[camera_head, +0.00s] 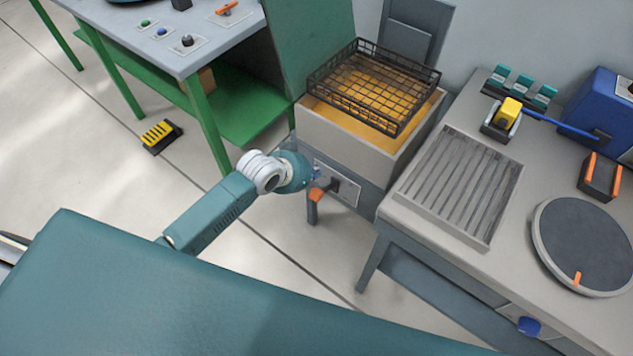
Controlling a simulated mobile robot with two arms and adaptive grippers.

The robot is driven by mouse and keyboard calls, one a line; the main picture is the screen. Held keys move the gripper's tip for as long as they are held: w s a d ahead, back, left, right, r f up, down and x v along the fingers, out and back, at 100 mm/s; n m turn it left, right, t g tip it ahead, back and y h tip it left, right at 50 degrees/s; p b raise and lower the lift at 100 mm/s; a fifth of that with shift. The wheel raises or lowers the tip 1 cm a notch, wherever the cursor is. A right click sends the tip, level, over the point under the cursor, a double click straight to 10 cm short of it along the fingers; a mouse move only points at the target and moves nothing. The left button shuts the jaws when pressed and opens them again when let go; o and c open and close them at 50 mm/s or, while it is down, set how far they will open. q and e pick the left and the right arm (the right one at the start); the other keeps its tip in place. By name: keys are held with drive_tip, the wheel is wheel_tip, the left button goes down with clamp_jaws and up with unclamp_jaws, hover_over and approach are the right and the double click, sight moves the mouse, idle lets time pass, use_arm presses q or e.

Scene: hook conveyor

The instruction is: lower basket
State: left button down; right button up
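A black wire basket (375,88) sits raised over a grey square vat (345,135) at the top centre. Yellow-orange liquid shows in the vat through and below the mesh. A lever (317,192) with an orange part sticks out of a panel on the vat's front. My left gripper (316,176) is at this panel, close beside the lever. Its fingers are small and mostly hidden by the wrist, so I cannot tell whether they touch the lever or are open or shut. My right gripper is out of view.
A grey counter (408,218) with a ribbed drain plate (465,185) and a round dark disc (588,245) stands at right. A green-legged table (200,55) stands at upper left. A yellow-black pedal (160,135) lies on the floor, which is otherwise open at left.

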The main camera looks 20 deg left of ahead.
sight(317, 190)
use_arm(q)
drive_tip(key=x, duration=0.5)
drive_tip(key=f, duration=0.1)
drive_tip(key=s+f, duration=0.1)
drive_tip(key=f+p, duration=0.1)
drive_tip(key=shift+s+a, duration=0.2)
drive_tip(key=shift+a, duration=0.05)
drive_tip(key=shift+s+a+f, duration=0.1)
drive_tip(key=shift+s+f, duration=0.15)
drive_tip(key=shift+s, duration=0.05)
drive_tip(key=shift+f, duration=0.1)
